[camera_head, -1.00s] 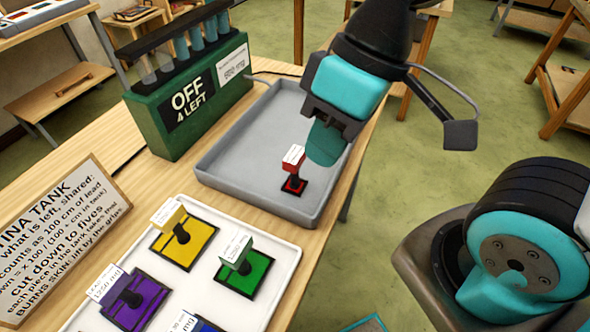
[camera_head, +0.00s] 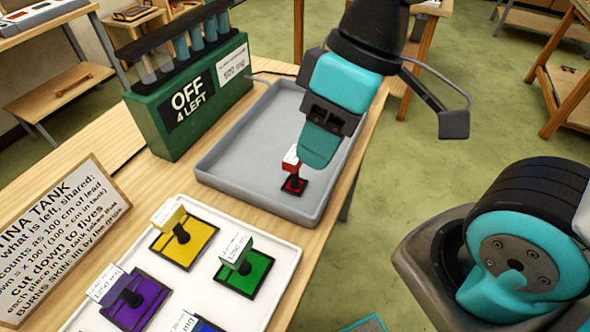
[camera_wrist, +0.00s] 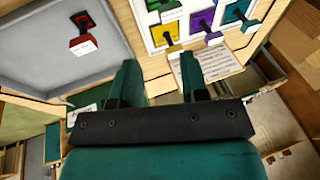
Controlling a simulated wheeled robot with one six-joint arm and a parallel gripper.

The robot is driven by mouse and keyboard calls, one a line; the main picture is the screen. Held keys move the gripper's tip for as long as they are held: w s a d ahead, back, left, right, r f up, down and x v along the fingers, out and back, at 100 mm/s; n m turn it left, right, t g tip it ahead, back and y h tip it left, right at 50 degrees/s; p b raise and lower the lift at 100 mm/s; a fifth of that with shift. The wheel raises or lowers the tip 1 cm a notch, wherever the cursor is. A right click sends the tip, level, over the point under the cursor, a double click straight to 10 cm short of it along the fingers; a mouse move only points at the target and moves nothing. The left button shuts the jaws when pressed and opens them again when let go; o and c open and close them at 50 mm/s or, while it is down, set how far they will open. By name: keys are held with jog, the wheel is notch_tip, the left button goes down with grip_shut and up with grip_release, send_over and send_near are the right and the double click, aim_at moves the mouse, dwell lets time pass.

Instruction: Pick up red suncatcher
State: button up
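The red suncatcher (camera_head: 294,184) stands in the grey tray (camera_head: 230,184), near its front right end. It has a dark square base with a red centre, and a red knob with a white label on top. It also shows in the wrist view (camera_wrist: 82,36), at the upper left. My gripper (camera_head: 318,150) is above the tray in the head view, just behind and right of the knob, overlapping it in the picture. In the wrist view my gripper (camera_wrist: 158,75) has its two fingers apart with nothing between them. The suncatcher lies left of the fingers there.
A green box (camera_head: 188,95) reading "OFF 4 LEFT" with tubes stands left of the grey tray. A white tray (camera_head: 285,262) in front holds yellow, green, purple and blue pieces. A sign board (camera_head: 62,225) stands at the left. Open floor lies right of the table.

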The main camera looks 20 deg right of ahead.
jog(key=o, duration=0.4)
jog(key=w+n, duration=0.3)
jog(key=w+d+f+n+h, duration=0.1)
jog(key=w+n, duration=0.2)
jog(key=w+d+n+h, duration=0.1)
jog(key=w+n, duration=0.2)
jog(key=shift+w+f, duration=0.35)
jog(key=shift+f, duration=0.05)
jog(key=n+h, duration=0.2)
jog(key=n, duration=0.7)
send_over(295, 171)
jog(key=w+d, duration=0.1)
jog(key=w, duration=0.2)
notch_tip(295, 171, down, 3)
jog(key=f+p, duration=0.1)
jog(key=f, duration=0.5)
jog(key=f+p, duration=0.1)
jog(key=f, duration=0.4)
jog(key=shift+s+d+f, duration=0.1)
jog(key=shift+d+f, duration=0.1)
jog(key=shift+f, duration=0.2)
jog(key=shift+f+p, duration=1.1)
jog(key=shift+f, duration=1.6)
